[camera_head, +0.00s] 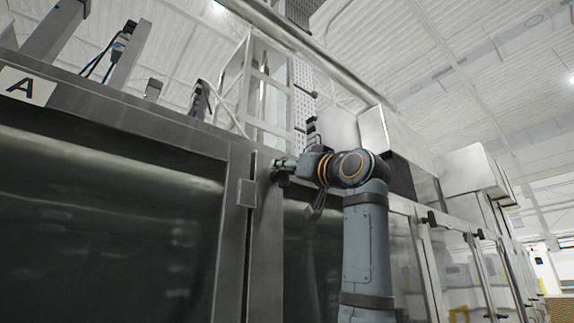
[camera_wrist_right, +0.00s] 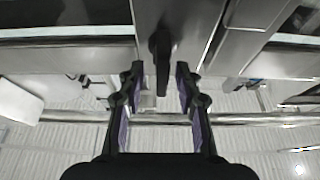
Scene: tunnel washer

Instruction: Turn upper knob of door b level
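A dark knob (camera_wrist_right: 160,58) sits on a metal door frame post in the right wrist view, its long grip running upright in that picture. My right gripper (camera_wrist_right: 160,72) is open, with one finger on each side of the knob's grip and a visible gap on both sides. In the head view my right gripper (camera_head: 284,167) is close to the metal post (camera_head: 262,225) and covers the knob. My left gripper is in neither view.
A dark glazed panel (camera_head: 110,210) under an "A" sign (camera_head: 26,86) fills the left. A small metal block (camera_head: 247,193) projects from the post's left side. More glazed doors with dark knobs (camera_head: 431,218) run away to the right.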

